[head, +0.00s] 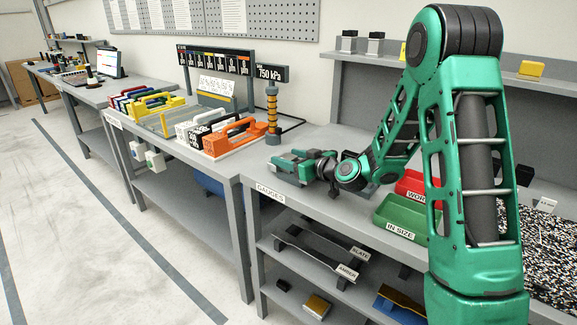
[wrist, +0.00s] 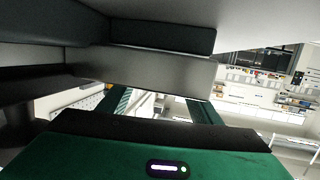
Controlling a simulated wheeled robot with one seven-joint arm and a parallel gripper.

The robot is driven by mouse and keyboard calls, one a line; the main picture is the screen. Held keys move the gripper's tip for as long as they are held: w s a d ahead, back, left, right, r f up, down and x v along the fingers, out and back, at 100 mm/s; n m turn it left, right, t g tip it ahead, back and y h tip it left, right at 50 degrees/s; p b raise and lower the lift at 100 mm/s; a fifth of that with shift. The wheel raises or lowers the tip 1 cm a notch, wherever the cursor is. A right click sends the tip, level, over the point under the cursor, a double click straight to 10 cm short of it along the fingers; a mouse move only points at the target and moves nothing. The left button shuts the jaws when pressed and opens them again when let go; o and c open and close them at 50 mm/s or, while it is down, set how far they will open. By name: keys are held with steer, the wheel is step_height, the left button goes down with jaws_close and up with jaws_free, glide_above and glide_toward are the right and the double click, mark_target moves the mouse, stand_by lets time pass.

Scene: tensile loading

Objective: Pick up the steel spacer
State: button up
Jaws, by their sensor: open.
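My gripper (head: 287,164) is open at the end of my green arm, low over the grey bench (head: 262,178) marked GAUGES, with its fingers towards the left. I cannot make out the steel spacer for certain in the head view; the gripper and arm hide part of the bench there. In the wrist view, dark and grey flat-faced shapes (wrist: 165,70) lie very close across the upper left. I cannot tell whether any of them is the spacer.
A green tray (head: 398,218) marked IN SIZE and a red tray (head: 412,184) stand right of my gripper. An orange-banded post (head: 272,108) and an orange-handled holder (head: 232,137) stand behind left. A shelf below holds plates marked SLATE (head: 358,254) and AMBER.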

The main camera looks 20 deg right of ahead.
mark_target(289, 156)
jaws_close()
steer(key=shift+r, duration=0.15)
steer(key=shift+r, duration=0.3)
step_height(289, 156, up, 4)
steer(key=shift+f, duration=0.1)
steer(key=s+a+r, duration=0.5)
steer(key=a+r, duration=0.1)
steer(key=a, duration=0.4)
steer(key=shift+a+r, duration=0.2)
